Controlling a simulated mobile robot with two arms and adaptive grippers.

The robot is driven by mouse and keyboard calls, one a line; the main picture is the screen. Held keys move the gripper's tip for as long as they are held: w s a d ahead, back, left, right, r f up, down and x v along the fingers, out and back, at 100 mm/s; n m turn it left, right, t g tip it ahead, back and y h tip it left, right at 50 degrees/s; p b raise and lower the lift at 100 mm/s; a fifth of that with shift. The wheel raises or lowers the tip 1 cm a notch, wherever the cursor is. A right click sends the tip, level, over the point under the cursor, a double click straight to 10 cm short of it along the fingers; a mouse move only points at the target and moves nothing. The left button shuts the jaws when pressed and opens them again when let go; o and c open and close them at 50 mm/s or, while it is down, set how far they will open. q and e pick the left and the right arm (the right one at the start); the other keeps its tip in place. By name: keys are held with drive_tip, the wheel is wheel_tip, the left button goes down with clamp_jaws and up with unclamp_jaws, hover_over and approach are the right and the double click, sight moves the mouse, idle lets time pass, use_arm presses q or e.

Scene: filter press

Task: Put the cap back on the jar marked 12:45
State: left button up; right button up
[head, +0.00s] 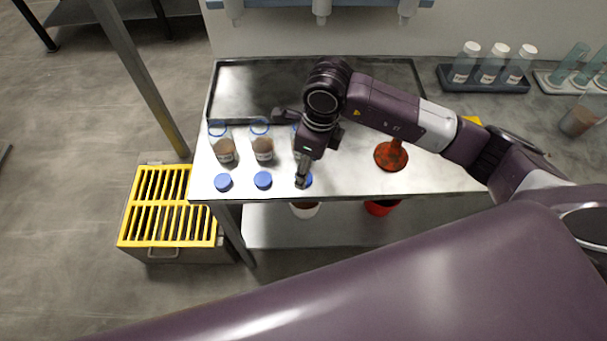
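Three clear jars with brownish contents stand in a row on the steel bench: left jar (225,150), middle jar (262,148) and right jar (296,132), which is mostly hidden behind my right gripper. Their labels are too small to read, so I cannot tell which is marked 12:45. A blue cap lies in front of each: left cap (223,182), middle cap (263,180) and right cap (309,180). My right gripper (301,183) points down at the right cap and partly covers it. Whether its fingers are closed on it is unclear. My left gripper is out of view.
A rust-red flared object (391,156) stands on the bench (345,178) to the right. A dark tray (250,90) lies behind the jars. A rack of white-capped bottles (484,86) is at back right. A yellow-grated box (168,205) stands on the floor at left.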

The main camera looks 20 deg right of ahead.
drive_tip(key=shift+w+a+f+p, duration=0.1)
drive_tip(key=shift+a+f+p, duration=0.1)
drive_tip(key=shift+f, duration=0.65)
drive_tip(key=shift+a+f+p, duration=0.1)
drive_tip(key=shift+f+p, duration=0.05)
drive_tip(key=shift+f, duration=0.7)
drive_tip(key=shift+c, duration=0.7)
drive_tip(key=c, duration=0.7)
